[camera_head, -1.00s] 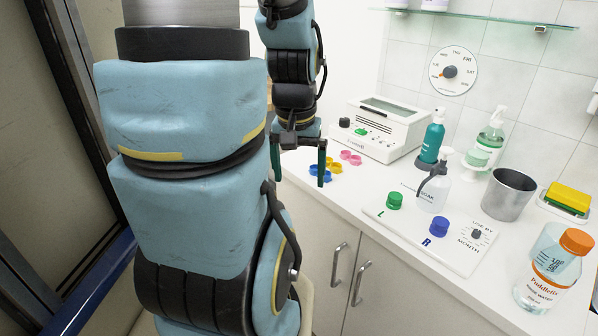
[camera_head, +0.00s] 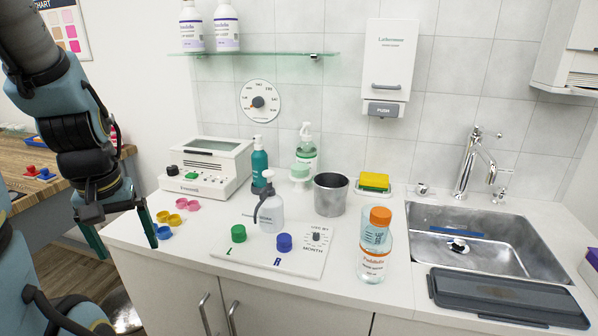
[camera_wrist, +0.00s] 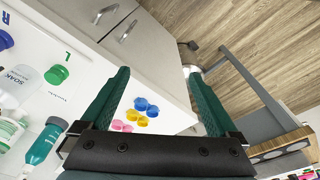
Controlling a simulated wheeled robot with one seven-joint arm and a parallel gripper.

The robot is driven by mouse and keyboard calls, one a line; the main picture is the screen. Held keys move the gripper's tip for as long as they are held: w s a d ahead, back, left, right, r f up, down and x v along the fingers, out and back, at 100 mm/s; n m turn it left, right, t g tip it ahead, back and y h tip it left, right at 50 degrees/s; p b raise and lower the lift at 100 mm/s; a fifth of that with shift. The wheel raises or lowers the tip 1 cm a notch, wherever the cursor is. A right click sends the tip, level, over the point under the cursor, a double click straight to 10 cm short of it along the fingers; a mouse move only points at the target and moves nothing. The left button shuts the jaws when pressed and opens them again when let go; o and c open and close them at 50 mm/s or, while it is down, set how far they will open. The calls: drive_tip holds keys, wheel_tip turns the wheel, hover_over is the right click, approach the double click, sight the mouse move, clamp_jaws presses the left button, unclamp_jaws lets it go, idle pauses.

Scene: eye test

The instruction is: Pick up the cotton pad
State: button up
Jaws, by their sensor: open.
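I cannot make out a cotton pad in either view. My gripper (camera_head: 129,251) is at the left, beside the counter's left end, with its green fingers apart and nothing between them. In the wrist view my gripper (camera_wrist: 157,73) also shows open and empty. Small paired cups lie on the counter near it: blue (camera_head: 164,233), yellow (camera_head: 175,219) and pink (camera_head: 188,204). The inside of the metal cup (camera_head: 330,196) is mostly hidden.
A white pump bottle (camera_head: 271,213) stands on a white board (camera_head: 299,264) with green and blue caps. An orange-capped clear bottle (camera_head: 372,262) stands to its right. A sink (camera_head: 500,256) and a dark closed case (camera_head: 505,297) are farther right. A boxy machine (camera_head: 207,168) stands behind the cups.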

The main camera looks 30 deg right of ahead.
drive_tip(key=shift+o, duration=0.3)
drive_tip(key=shift+w+d, duration=0.2)
drive_tip(key=shift+w, duration=0.05)
wheel_tip(320, 180, up, 6)
drive_tip(key=m+t+h+b, duration=0.1)
drive_tip(key=m+t+b, duration=0.2)
drive_tip(key=b, duration=0.6)
hover_over(300, 167)
drive_tip(key=s+a, duration=0.2)
drive_tip(key=s, duration=0.2)
drive_tip(key=x, duration=0.3)
drive_tip(key=p+x, duration=0.1)
drive_tip(key=x, duration=0.2)
drive_tip(key=d+x, duration=0.1)
drive_tip(key=x, duration=0.2)
drive_tip(key=shift+w+f+p, duration=0.15)
drive_tip(key=shift+f+p, duration=0.1)
drive_tip(key=shift+p, duration=0.05)
